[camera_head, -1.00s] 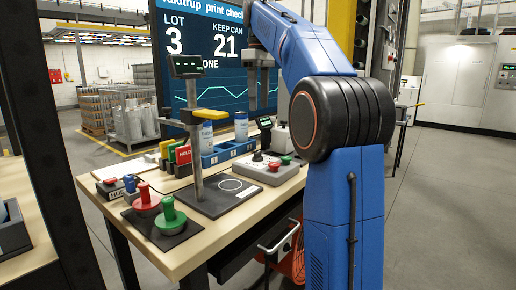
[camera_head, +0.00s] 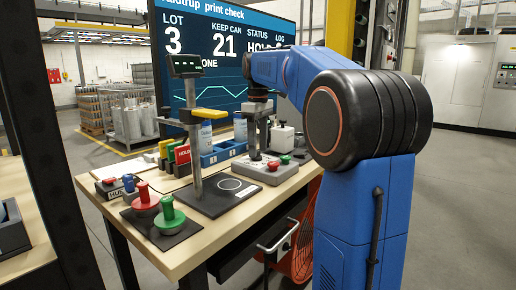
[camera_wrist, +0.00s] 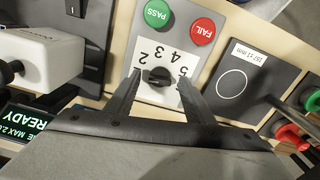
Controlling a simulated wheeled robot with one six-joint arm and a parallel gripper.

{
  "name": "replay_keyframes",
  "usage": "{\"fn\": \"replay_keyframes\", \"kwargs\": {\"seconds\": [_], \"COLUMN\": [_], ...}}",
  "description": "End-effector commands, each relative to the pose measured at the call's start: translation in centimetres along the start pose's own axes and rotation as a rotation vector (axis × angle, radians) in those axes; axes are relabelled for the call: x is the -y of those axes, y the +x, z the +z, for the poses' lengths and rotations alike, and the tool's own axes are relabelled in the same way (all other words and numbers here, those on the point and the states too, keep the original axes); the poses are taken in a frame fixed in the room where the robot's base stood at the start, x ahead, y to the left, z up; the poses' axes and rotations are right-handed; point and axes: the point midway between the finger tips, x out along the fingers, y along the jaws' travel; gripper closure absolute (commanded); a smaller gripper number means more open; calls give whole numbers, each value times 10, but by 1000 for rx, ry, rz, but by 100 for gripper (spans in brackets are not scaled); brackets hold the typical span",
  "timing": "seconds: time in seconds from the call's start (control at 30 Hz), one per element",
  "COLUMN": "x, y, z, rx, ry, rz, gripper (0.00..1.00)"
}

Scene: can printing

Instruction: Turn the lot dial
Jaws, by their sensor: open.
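The lot dial (camera_wrist: 158,76) is a small black knob on a light panel with the numbers 2, 3, 4 and 5 around it. It sits on the grey control box (camera_head: 268,177), beside a green PASS button (camera_wrist: 157,13) and a red FAIL button (camera_wrist: 202,31). My gripper (camera_wrist: 158,80) is open, with one finger on each side of the dial and a gap showing on both sides. In the head view my gripper (camera_head: 256,152) points down over the box and hides the dial's place. The screen (camera_head: 220,60) reads LOT 3.
A metal post (camera_head: 196,150) with a small display stands on a black plate (camera_head: 212,200), left of the box. Red and green knobs (camera_head: 167,210) stand at the table's front left. A white device (camera_wrist: 40,58) lies beside the dial panel in the wrist view.

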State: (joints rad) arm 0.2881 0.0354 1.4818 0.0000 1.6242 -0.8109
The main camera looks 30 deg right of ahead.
Motion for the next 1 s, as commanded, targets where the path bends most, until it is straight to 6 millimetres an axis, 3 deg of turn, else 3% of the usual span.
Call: {"fn": "replay_keyframes", "kwargs": {"seconds": [0.4, 0.6, 1.0], "x": [0, 0, 1], "y": [8, 8, 7], "z": [0, 0, 0], "rx": [0, 0, 0], "ry": [0, 0, 63], "rz": [0, 0, 0], "gripper": [52, 93, 93]}}
